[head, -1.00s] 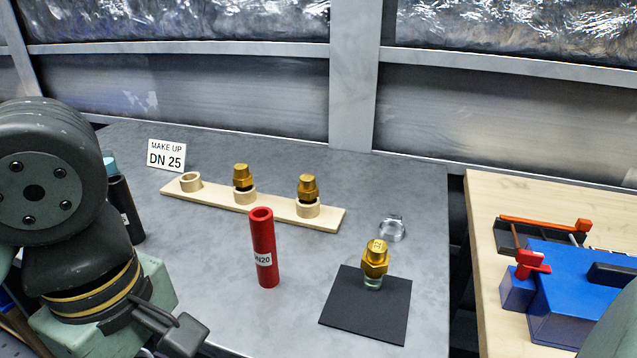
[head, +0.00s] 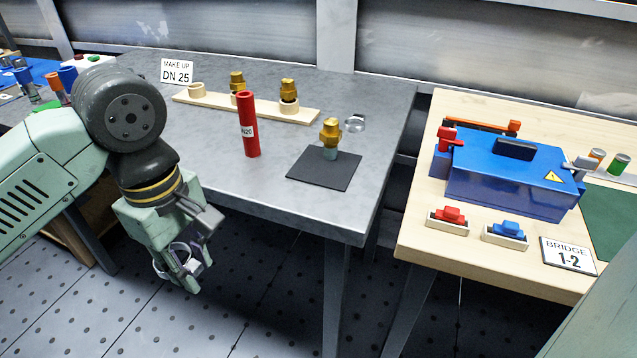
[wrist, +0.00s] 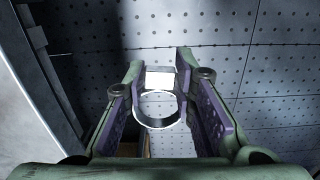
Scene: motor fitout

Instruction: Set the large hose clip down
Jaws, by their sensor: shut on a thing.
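My gripper (head: 186,268) is in front of the grey table's left part, over open floor and below the level of the tabletop. It is shut on a silvery hose clip, a ring with a block-like screw housing. The clip shows partly in the head view (head: 160,266) and between the fingers in the wrist view (wrist: 158,123). The wrist view also shows my gripper (wrist: 158,72) with the housing near the fingertips. The clip touches no surface that I can see.
A red DN20 tube (head: 248,125) stands on the table. A brass fitting (head: 330,132) stands on a black mat (head: 312,177). A wooden rack (head: 215,105) holds two brass fittings. The table's front right is clear. A wooden bench (head: 415,225) stands to the right.

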